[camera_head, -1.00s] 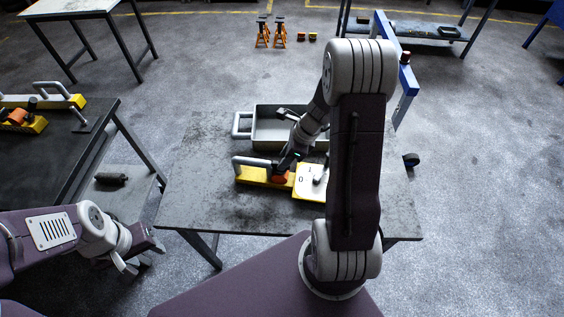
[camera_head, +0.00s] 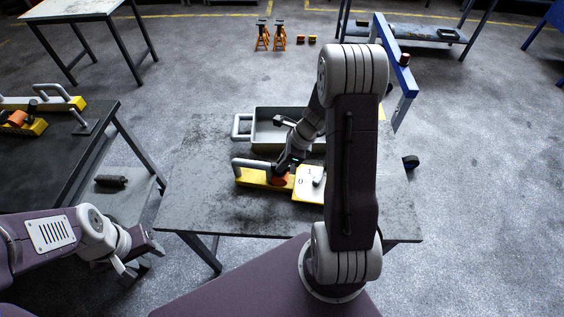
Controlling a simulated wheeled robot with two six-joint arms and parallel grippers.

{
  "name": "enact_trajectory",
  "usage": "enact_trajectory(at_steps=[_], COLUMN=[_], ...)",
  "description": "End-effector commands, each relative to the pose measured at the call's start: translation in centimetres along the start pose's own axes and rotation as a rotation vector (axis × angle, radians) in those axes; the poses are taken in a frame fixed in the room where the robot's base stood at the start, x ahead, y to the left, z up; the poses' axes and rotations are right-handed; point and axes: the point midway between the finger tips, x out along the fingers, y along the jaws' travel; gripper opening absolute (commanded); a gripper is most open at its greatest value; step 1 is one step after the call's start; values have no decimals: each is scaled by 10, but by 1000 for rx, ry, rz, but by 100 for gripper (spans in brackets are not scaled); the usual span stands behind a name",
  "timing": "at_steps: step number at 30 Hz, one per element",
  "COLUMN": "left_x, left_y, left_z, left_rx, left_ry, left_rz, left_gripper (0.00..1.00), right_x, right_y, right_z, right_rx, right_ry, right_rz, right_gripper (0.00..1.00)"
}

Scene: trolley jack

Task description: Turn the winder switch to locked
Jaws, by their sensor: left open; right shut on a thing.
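A yellow device with a grey handle (camera_head: 250,163) lies on the middle table, with an orange knob (camera_head: 280,181) at its right end. Beside it is a yellow box with a pale plate (camera_head: 304,189) marked 1 and 0, which carries a small grey lever (camera_head: 318,174). My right gripper (camera_head: 284,171) reaches down at the orange knob and is shut, apparently on that knob; its fingers largely hide the contact. My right arm covers the right part of the box. I cannot tell which part is the winder switch. My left gripper (camera_head: 141,262) is open and empty, low at the left.
A grey tray (camera_head: 242,126) stands behind the yellow device on the middle table (camera_head: 205,190). A dark table (camera_head: 60,150) with more yellow tools is at left. A blue frame (camera_head: 397,75) stands behind my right arm. The table's front left is clear.

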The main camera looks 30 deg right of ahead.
Motion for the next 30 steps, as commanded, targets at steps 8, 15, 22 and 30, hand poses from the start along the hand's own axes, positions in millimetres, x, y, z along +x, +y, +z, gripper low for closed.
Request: enact_trajectory(at_steps=[8,15,22,30], left_x=[-20,-36,-47,-56], left_y=[0,1,1,1], left_z=[-2,-4,-5,-6], left_rx=[0,0,0,0], left_ry=[0,0,0,0], left_rz=[0,0,0,0], left_gripper=[51,51,51,51], right_x=[-4,-3,-2,0], right_y=[-2,-3,-4,-5], right_z=[2,2,3,4], right_rx=[-184,-395,-599,-837], right_ry=[-1,-1,-1,0], right_rz=[77,164,247,346], right_gripper=[0,0,0,0])
